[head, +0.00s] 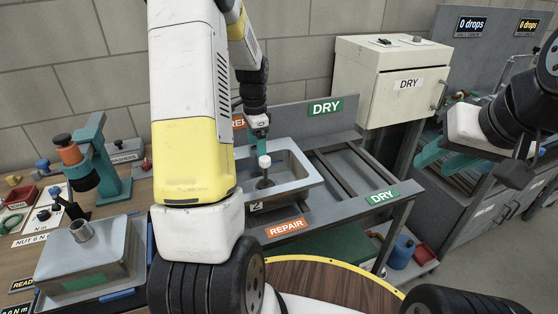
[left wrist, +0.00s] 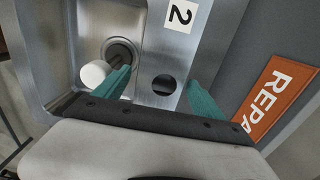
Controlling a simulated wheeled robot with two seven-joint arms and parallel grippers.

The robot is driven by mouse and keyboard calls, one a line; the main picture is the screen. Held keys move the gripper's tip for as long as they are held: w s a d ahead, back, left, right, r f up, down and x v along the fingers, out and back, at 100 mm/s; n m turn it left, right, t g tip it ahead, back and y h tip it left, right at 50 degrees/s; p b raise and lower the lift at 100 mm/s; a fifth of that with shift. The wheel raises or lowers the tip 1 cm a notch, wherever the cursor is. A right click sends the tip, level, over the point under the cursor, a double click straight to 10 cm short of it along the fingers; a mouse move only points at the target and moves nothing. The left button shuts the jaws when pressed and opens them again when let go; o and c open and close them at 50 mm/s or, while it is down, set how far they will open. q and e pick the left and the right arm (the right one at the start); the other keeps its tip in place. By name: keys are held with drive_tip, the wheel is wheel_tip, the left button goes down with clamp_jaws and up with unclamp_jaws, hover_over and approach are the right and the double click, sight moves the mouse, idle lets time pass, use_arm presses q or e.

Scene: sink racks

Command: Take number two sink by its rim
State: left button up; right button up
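The number two sink (head: 300,170) is a grey metal basin on the rack in the head view, with a "2" label on its near side. In the left wrist view the sink (left wrist: 195,50) shows its drain and, next to the label, a round hole. My left gripper (head: 260,134) is over the sink. In the left wrist view its teal fingers (left wrist: 160,92) are spread, one over the basin side and one beyond the labelled metal strip. I cannot tell if they touch the metal. My right gripper (head: 447,162) hangs empty at the right, its fingers apart.
A white-topped stem (head: 265,162) stands in the basin by the drain. The rack has a REPAIR sign (head: 286,228) and, at right, bare rails with a DRY sign (head: 382,197). Another metal sink (head: 85,255) lies on the left bench. A DRY cabinet (head: 385,85) stands behind.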

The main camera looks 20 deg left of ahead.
use_arm(q)
clamp_jaws()
drive_tip(key=shift+r, duration=0.15)
